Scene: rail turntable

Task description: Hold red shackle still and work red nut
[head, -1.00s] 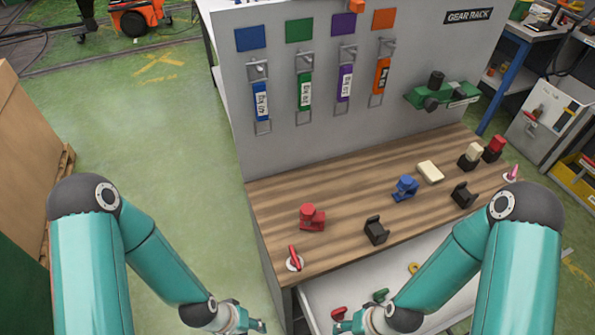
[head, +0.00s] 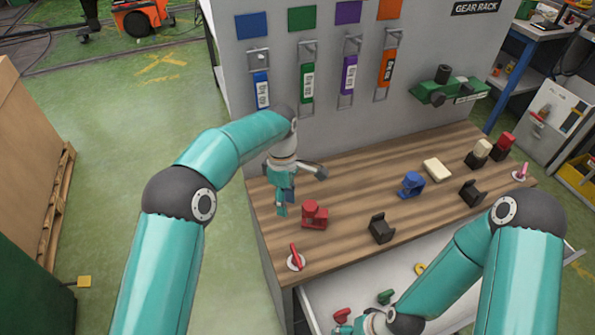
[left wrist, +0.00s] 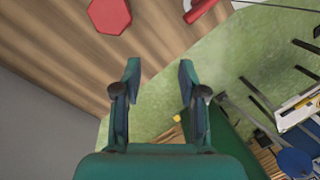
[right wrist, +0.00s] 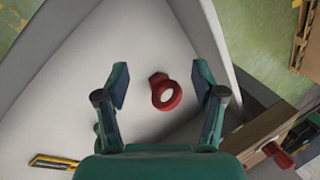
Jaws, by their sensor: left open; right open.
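The red shackle (head: 313,222) stands on the wooden bench top, with the red nut (head: 311,207) apparently on its top. The nut's hexagonal face shows at the top of the left wrist view (left wrist: 109,15). My left gripper (head: 283,205) is open and empty, pointing down just left of the shackle and apart from it. In the left wrist view its fingers (left wrist: 159,65) straddle the bench edge, with nothing between them. My right gripper (right wrist: 160,68) is open over the pale drawer (right wrist: 90,80). A red ring-shaped part (right wrist: 167,97) shows between its fingers, not gripped.
A red-handled knob (head: 296,260) is at the bench's front left corner. A black cradle (head: 381,229) and a blue part (head: 411,184) stand to the right. The open drawer (head: 325,295) juts out below. The upright rack panel (head: 350,120) stands behind.

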